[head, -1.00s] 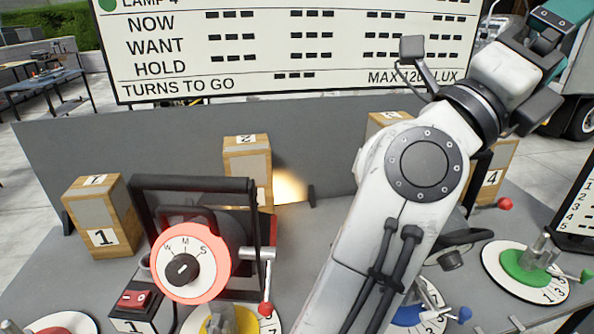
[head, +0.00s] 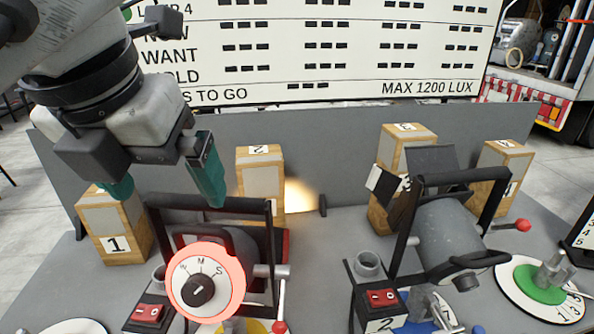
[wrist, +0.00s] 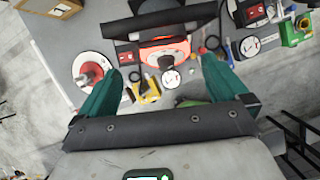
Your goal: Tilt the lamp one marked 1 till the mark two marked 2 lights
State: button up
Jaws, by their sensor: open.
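Lamp one (head: 207,282), with a red-rimmed dial lettered W, M, S, sits in a black yoke (head: 208,203) at the left front of the table. Its red-tipped lever (head: 280,310) is on its right side. It also shows in the wrist view (wrist: 163,52). Mark two (head: 260,178) is a wooden block with a grey front and a 2 on top, behind the lamp. A warm light patch (head: 300,196) falls on the grey panel just right of it.
Mark one (head: 115,225) stands at left, close to my gripper in the picture. A second lamp (head: 440,235) stands at right, before two more blocks (head: 408,150) (head: 503,175). A green disc (head: 540,292) lies far right. A large board (head: 330,50) stands behind.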

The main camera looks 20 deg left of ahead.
aim_at(198, 229)
jog(key=p+x, duration=0.1)
jog(key=x, duration=0.7)
jog(key=shift+w+f+p, duration=0.2)
jog(key=shift+f+p, duration=0.05)
jog(key=shift+p, duration=0.1)
jog(key=shift+c, duration=0.2)
jog(key=c, duration=1.2)
